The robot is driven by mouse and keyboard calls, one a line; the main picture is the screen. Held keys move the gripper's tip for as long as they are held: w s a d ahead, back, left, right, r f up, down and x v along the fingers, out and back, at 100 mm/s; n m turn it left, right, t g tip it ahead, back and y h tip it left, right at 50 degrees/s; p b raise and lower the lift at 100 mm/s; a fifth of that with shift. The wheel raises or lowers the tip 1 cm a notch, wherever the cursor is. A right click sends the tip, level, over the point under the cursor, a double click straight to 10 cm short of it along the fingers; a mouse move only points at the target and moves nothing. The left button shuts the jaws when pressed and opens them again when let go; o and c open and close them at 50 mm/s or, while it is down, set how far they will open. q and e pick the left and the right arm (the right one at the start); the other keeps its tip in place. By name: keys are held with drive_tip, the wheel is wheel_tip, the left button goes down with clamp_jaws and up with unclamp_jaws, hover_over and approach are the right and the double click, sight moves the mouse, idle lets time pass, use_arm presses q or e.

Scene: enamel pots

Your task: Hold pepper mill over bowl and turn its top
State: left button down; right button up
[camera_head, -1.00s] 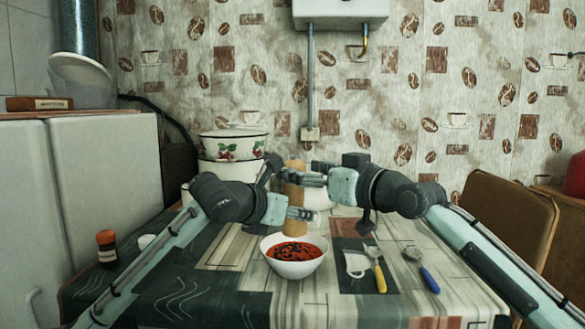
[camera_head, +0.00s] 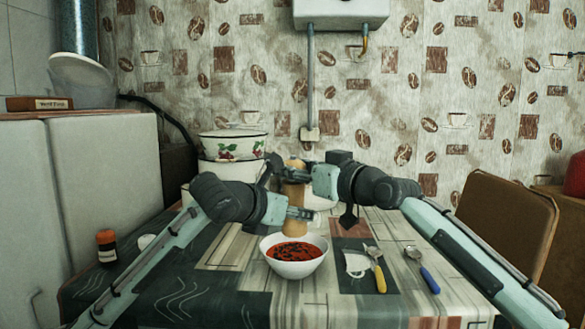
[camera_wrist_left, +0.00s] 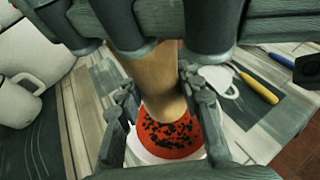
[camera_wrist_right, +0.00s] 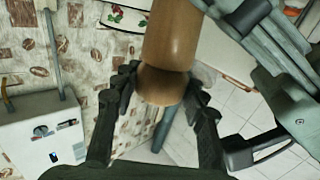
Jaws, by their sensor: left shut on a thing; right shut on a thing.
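The wooden pepper mill (camera_head: 293,226) is upright, its lower end just above the far rim of the white bowl (camera_head: 294,269) in the head view. The bowl holds red soup with dark specks. My left gripper (camera_head: 294,212) is shut on the mill's body (camera_wrist_left: 152,82); in the left wrist view the mill's end overlaps the soup (camera_wrist_left: 168,140). My right gripper (camera_head: 296,173) is shut on the mill's round top (camera_wrist_right: 160,86), which shows between its fingers in the right wrist view. The fingers partly hide the mill in the head view.
A spoon with a yellow handle (camera_head: 380,278) and one with a blue handle (camera_head: 429,279) lie right of the bowl. White enamel pots (camera_head: 232,146) stand behind my left arm. A chair (camera_head: 505,222) is at right.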

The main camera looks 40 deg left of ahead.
drive_tip(key=shift+f+m+t, duration=0.15)
drive_tip(key=shift+m+t, duration=0.15)
drive_tip(key=shift+t, duration=0.2)
drive_tip(key=shift+c, duration=0.2)
drive_tip(key=shift+s+a+t+h, duration=0.1)
drive_tip(key=shift+t+h, duration=0.2)
drive_tip(key=shift+s+a+m+t+h, duration=0.1)
drive_tip(key=shift+m+t+h, duration=0.3)
drive_tip(key=shift+m+t, duration=0.4)
drive_tip(key=shift+m+t+h, duration=0.5)
drive_tip(key=shift+m+t, duration=0.3)
drive_tip(key=shift+t, duration=0.2)
drive_tip(key=o, duration=1.2)
drive_tip(key=shift+w+d, duration=0.2)
